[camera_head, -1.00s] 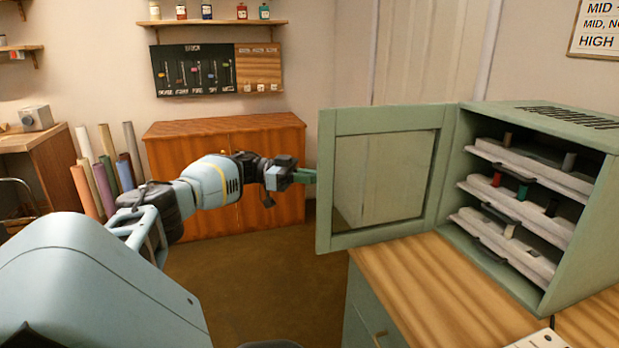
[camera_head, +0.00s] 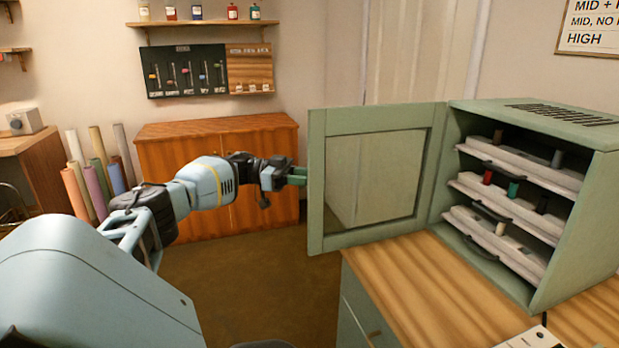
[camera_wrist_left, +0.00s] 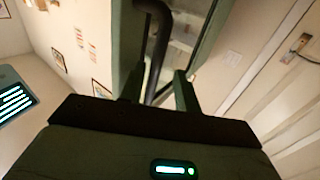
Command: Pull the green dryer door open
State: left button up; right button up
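The green dryer (camera_head: 580,130) stands on the wooden counter at the right of the head view. Its green-framed door (camera_head: 316,185) with a clear panel stands swung wide open to the left, showing the trays inside. My left gripper (camera_head: 298,174) is at the door's free left edge, partly hidden behind it. In the left wrist view, the black curved door handle (camera_wrist_left: 157,60) passes between the two fingers (camera_wrist_left: 158,92), which stand apart with a gap visible beside the handle. My right gripper is not in view.
White trays (camera_head: 515,200) with small coloured pieces sit inside the dryer. The wooden counter (camera_head: 430,290) is mostly bare in front of it. A wooden cabinet (camera_head: 215,170) and several coloured rolls (camera_head: 97,175) stand behind my left arm. Open floor lies between.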

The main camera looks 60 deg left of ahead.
pick_arm(q)
jog(key=b+v, duration=0.3)
jog(key=v, duration=0.4)
jog(key=shift+s+a, duration=0.3)
dwell(0.4)
